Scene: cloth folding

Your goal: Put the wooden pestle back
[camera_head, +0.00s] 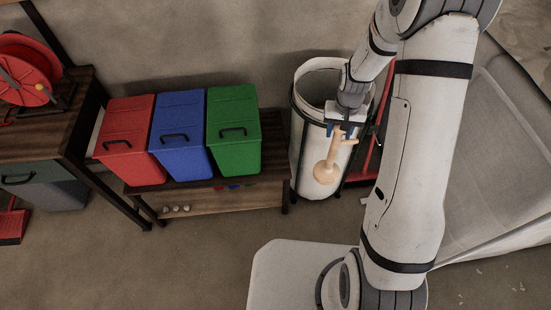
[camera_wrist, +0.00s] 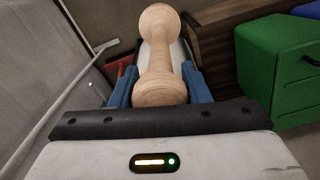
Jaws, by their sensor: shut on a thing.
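The wooden pestle (camera_head: 327,170) is pale wood with rounded, thicker ends. My gripper (camera_head: 343,130) is shut on its upper end, and the pestle hangs down in front of a tall white bin (camera_head: 309,148). In the wrist view the pestle (camera_wrist: 157,50) lies between the blue fingers of my gripper (camera_wrist: 160,88), with its far end pointing away. The head view does not show whether the pestle touches the bin.
Red (camera_head: 131,140), blue (camera_head: 181,131) and green (camera_head: 233,129) lidded boxes stand on a low wooden bench (camera_head: 275,150) left of the bin. A wooden table (camera_head: 50,125) with a red reel (camera_head: 25,72) is at far left. Floor in front of the bench is clear.

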